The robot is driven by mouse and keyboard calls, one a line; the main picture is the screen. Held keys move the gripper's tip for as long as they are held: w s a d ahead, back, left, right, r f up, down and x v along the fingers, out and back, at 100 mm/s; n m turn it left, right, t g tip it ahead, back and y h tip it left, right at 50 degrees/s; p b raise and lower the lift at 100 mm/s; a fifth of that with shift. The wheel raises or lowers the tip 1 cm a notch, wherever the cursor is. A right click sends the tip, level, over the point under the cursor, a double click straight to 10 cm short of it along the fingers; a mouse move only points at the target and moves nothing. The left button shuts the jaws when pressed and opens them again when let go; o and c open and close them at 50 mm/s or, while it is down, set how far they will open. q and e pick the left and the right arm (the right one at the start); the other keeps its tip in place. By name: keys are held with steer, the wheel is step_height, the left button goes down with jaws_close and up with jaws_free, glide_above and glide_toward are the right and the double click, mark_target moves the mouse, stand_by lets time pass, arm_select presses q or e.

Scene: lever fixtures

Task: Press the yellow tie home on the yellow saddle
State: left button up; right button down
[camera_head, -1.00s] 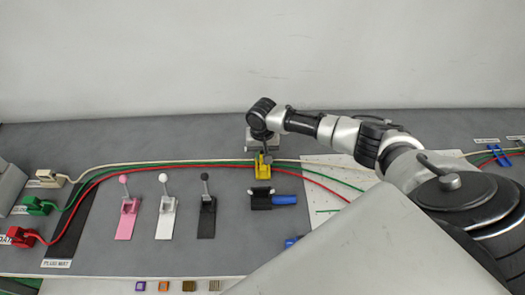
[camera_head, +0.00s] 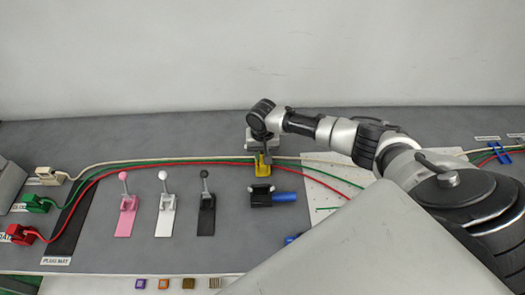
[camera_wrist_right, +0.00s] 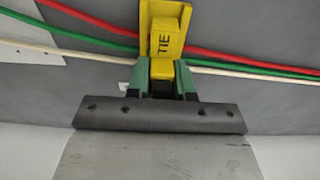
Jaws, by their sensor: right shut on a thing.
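The yellow saddle (camera_head: 261,171) stands on the grey bench behind the black and blue fixture, and the cables run through its place. In the right wrist view the saddle (camera_wrist_right: 146,22) carries the yellow tie (camera_wrist_right: 168,42), marked TIE. My right gripper (camera_wrist_right: 162,80) has its green fingers on either side of the tie's near yellow end and is shut on it. In the head view my right gripper (camera_head: 267,157) is over the saddle, its fingers mostly hidden. I cannot tell whether the tie is fully seated. My left gripper is out of view.
Red (camera_wrist_right: 230,57), green (camera_wrist_right: 100,40) and cream (camera_wrist_right: 60,50) cables cross at the saddle. Pink (camera_head: 126,216), white (camera_head: 166,216) and black (camera_head: 207,215) lever fixtures stand to the left. A black fixture with a blue handle (camera_head: 284,197) is just in front.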

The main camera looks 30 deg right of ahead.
steer(key=shift+f, duration=0.25)
steer(key=shift+f, duration=0.3)
steer(key=shift+c, duration=2.2)
jaws_free()
steer(key=shift+r+p, duration=3.55)
steer(key=shift+p, duration=0.35)
